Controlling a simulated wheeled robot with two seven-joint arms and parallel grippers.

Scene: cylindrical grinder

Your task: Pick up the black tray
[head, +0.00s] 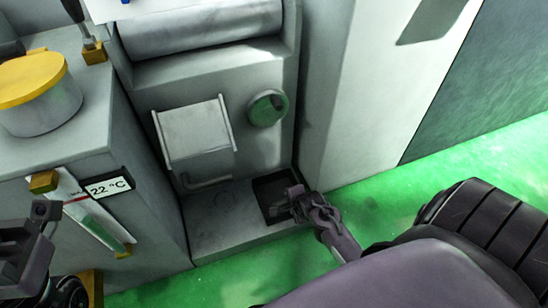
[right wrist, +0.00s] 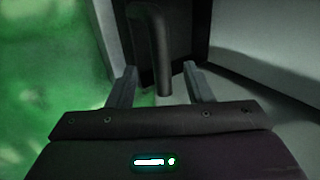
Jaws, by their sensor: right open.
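The black tray (head: 268,188) sits on the low grey ledge at the foot of the machine in the head view. In the right wrist view the dark tray (right wrist: 186,30) is ahead, with a curved black handle (right wrist: 155,42) at its near side. My right gripper (head: 294,203) is at the tray's near right edge and hides part of it. In the right wrist view my right gripper (right wrist: 158,85) is open, with the handle's end between its fingers; I see no firm contact. My left gripper (head: 40,225) is at the far left, away from the tray, its jaws unclear.
The grey ledge (head: 215,225) is bare left of the tray. A tall pale cabinet (head: 345,90) stands close on the right. Left are a grey cabinet (head: 135,205) with a 22 °C display (head: 108,187) and a yellow-lidded pot (head: 40,100). Green floor (head: 385,195) is open in front.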

